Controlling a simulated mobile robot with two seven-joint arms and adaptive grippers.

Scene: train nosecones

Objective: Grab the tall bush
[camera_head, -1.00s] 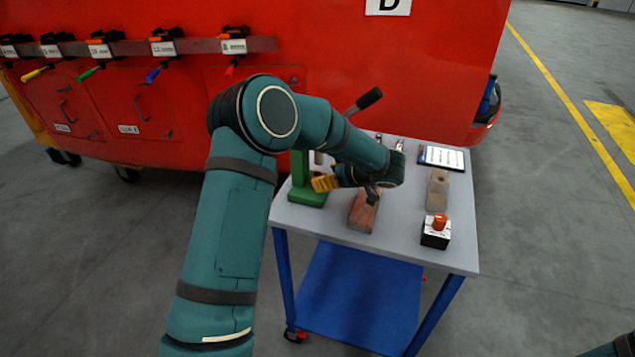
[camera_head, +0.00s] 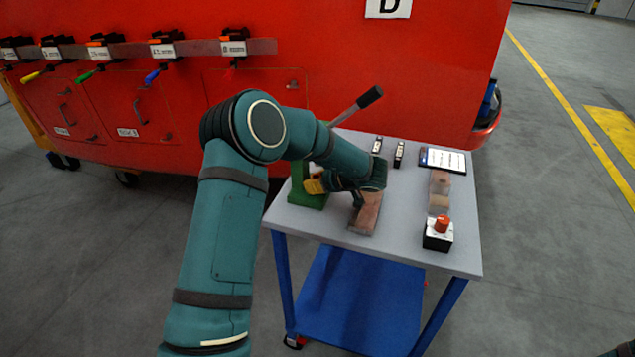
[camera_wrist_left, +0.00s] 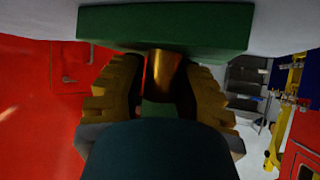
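A brass-coloured cylinder, which looks like the tall bush (camera_wrist_left: 164,74), stands between the two yellow fingers of my left gripper in the left wrist view. My left gripper (camera_head: 314,186) is low beside the green press-like stand (camera_head: 307,198) on the trolley; its fingers also show in the wrist view (camera_wrist_left: 162,95). A thin red strip shows between the left finger and the bush, so the fingers look open around it. Contact on the right side is unclear. The bush is hidden by my arm in the head view.
The grey trolley top (camera_head: 400,236) also holds a reddish-brown block (camera_head: 365,214), small blocks (camera_head: 439,185), an orange-topped box (camera_head: 438,236) and a tablet-like panel (camera_head: 443,159). A lever (camera_head: 358,105) rises behind my wrist. The red train body (camera_head: 390,70) stands behind.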

